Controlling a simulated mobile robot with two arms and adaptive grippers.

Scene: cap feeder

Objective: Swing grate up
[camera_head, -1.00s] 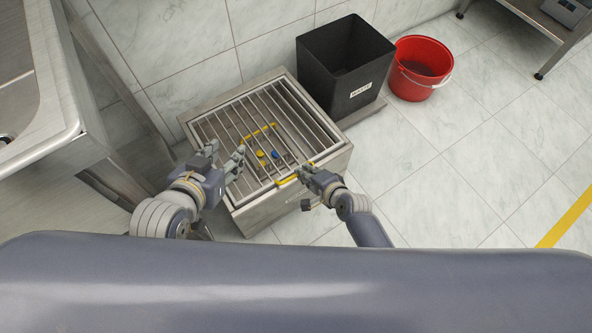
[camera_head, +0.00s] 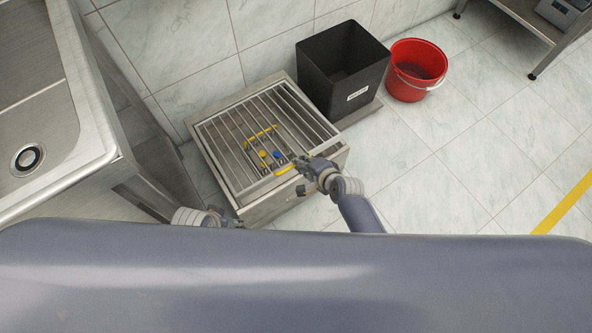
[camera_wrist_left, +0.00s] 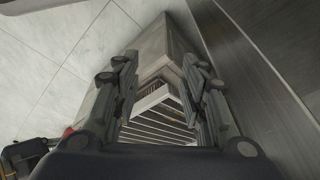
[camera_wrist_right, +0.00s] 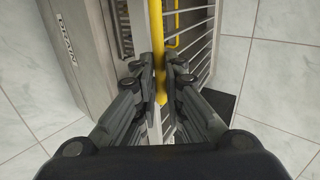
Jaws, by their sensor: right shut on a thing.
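The barred metal grate (camera_head: 236,165) lies over the top of a steel drain box (camera_head: 283,203). Its front edge looks slightly lifted, with a narrow gap along the box front in the right wrist view. My right gripper (camera_head: 304,165) is shut on the yellow handle (camera_head: 285,170) at the grate's front edge; the handle also runs between the fingers in the right wrist view (camera_wrist_right: 158,45). My left gripper (camera_wrist_left: 160,90) is open and empty, near a box corner; in the head view my body hides most of it. Through the bars show a yellow basket handle (camera_head: 262,131) and small yellow and blue pieces.
A black waste bin (camera_head: 357,98) stands behind the box to the right, beside a red bucket (camera_head: 418,75). A steel sink counter (camera_head: 85,140) is close on the left. A tiled wall is behind.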

